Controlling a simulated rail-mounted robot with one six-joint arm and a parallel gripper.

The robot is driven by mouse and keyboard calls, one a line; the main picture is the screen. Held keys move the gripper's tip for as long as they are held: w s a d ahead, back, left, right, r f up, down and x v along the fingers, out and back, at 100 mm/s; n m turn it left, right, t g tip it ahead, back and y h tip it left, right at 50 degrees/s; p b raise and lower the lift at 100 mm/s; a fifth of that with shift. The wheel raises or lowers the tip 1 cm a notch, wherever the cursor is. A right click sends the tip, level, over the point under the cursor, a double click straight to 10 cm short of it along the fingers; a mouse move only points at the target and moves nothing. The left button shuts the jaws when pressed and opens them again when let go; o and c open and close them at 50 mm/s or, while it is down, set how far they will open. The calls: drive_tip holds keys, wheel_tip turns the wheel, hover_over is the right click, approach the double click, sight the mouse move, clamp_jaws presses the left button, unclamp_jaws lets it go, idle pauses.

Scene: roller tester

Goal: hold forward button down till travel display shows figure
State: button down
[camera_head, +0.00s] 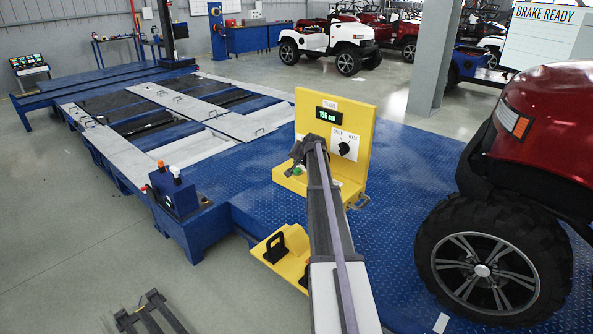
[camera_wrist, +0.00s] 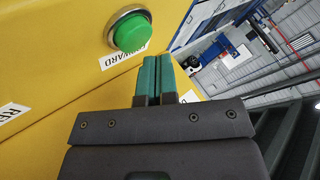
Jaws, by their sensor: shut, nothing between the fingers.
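The yellow control box (camera_head: 362,115) has a travel display (camera_head: 328,115) reading "155 cm" in green. The green forward button (camera_wrist: 130,32) stands out of its metal ring at the upper left of the wrist view, with a partly hidden "FORWARD" label below it. My gripper (camera_wrist: 157,58) is shut and empty, its teal fingertips just right of and below the button in that picture, with no clear contact showing. In the head view my arm crosses the front of the box and hides part of its lower panel.
A black knob (camera_head: 344,148) is on the box's upright face. A yellow bracket with black handles (camera_head: 275,247) is nearer. A red vehicle's wheel (camera_head: 485,263) stands at right. A "BRAKE READY" board (camera_head: 545,38) is behind. The blue roller platform (camera_head: 250,190) extends left.

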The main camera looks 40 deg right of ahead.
sight(298, 169)
drive_tip(key=shift+f+b, duration=0.3)
drive_tip(key=shift+f, duration=0.1)
drive_tip(key=shift+f+b, duration=0.4)
drive_tip(key=shift+b, duration=0.05)
idle(0.4)
drive_tip(key=shift+r, duration=0.1)
idle(0.8)
drive_tip(key=shift+r+p, duration=0.8)
drive_tip(key=shift+p, duration=0.1)
wheel_tip(298, 169, up, 5)
drive_tip(key=p, duration=0.5)
